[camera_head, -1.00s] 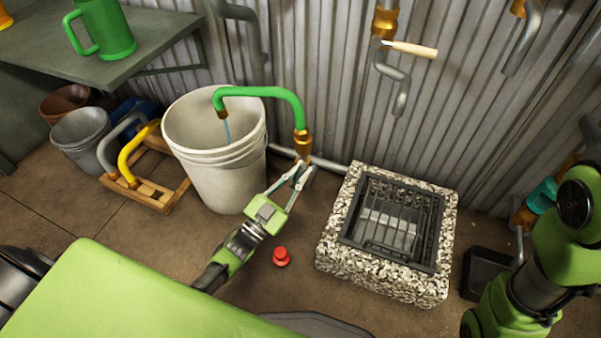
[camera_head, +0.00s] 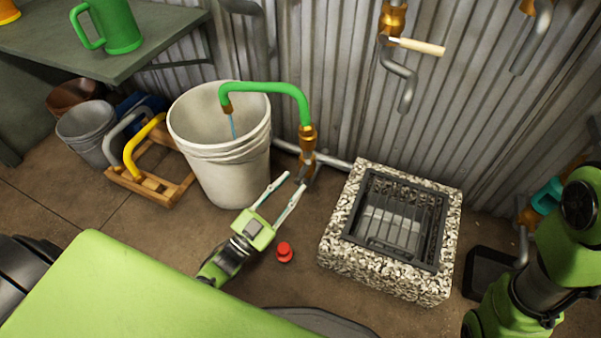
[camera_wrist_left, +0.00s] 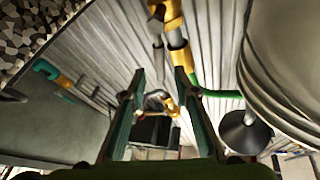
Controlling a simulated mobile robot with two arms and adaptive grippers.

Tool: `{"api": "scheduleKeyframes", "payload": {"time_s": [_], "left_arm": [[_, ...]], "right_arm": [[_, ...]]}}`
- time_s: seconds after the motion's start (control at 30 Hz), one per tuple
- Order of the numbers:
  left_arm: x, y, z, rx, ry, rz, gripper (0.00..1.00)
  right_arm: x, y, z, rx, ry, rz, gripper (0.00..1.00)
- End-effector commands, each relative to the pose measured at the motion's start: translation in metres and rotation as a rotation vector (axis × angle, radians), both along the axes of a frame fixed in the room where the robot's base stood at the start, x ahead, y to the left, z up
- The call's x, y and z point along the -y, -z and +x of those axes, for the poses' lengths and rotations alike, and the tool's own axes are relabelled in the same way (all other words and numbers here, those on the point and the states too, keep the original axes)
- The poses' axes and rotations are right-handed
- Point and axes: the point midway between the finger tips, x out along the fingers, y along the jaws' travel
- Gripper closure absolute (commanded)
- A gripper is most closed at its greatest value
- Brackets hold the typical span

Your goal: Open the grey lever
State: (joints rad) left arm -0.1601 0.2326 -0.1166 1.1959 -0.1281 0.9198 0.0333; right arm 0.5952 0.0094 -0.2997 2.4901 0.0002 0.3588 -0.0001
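A brass valve (camera_head: 307,162) joins the green bent pipe (camera_head: 265,90) to a grey pipe along the wall. A small grey lever (camera_head: 306,173) shows low on this valve; it is dark and small, so its exact angle is hard to tell. A thin blue stream falls from the green pipe into the white bucket (camera_head: 205,160). My left gripper (camera_head: 295,180) is open and empty, its fingertips just below and beside the valve. In the left wrist view my left gripper (camera_wrist_left: 160,75) has its fingers spread, with brass fittings beyond. My right gripper is out of view.
A stone block with a dark grate (camera_head: 340,215) stands right of the left gripper. A red knob-like object (camera_head: 285,252) is on the floor. A wooden rack (camera_head: 145,195) with pipes stands left of the bucket.

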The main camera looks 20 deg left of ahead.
Motion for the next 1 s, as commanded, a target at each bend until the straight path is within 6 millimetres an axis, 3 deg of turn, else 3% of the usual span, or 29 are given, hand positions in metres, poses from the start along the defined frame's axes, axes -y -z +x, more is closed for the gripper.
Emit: {"api": "scheduleKeyframes", "payload": {"time_s": [0.1,0.33,1.0], "left_arm": [[-0.008,0.009,-0.023,-0.002,0.0,0.001,0.72],[-0.017,0.017,-0.048,0.0,-0.001,0.0,0.72],[-0.017,0.014,-0.051,0.006,0.001,-0.003,0.72]], "right_arm": [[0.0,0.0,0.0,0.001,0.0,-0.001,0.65],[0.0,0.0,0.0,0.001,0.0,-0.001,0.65],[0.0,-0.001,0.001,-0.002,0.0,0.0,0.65]]}}
